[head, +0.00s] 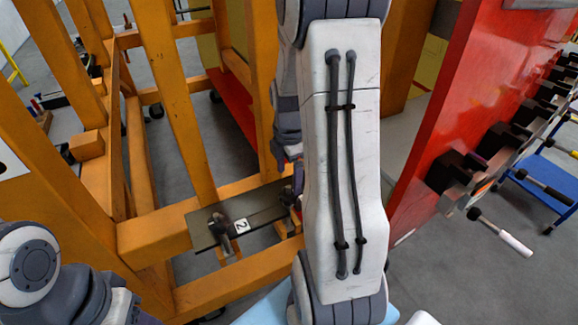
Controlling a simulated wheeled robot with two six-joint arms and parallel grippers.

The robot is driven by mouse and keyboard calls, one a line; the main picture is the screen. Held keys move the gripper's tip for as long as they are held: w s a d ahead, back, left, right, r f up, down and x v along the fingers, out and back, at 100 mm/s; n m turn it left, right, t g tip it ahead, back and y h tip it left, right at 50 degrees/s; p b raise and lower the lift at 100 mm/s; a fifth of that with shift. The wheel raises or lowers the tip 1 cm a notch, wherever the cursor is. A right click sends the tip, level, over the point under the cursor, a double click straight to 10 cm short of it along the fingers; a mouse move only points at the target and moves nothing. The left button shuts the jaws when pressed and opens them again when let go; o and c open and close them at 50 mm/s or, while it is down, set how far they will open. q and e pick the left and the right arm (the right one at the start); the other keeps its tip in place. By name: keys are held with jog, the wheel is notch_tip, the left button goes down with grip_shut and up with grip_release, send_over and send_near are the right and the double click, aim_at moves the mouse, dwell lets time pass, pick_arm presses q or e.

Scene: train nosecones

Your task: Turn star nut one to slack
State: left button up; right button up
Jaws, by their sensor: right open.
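An orange frame carries a dark plate (262,205) with a white label marked 2 (242,225). A dark star nut (220,226) sits on the plate just left of that label. Star nut one cannot be made out; my right arm covers the plate's right end. My right gripper (293,192) is mostly hidden behind my arm link, at the right end of the plate. It is open; whether it touches a nut cannot be told. My left arm shows at the lower left, but its gripper is out of view.
The orange frame (150,236) fills the left, with upright and slanted beams close to my arms. A red panel (440,110) stands at the right, with a row of dark clamps with handles (462,172). A blue cart (545,185) is beyond it. Grey floor lies between.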

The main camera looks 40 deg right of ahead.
jog(key=shift+r, duration=2.15)
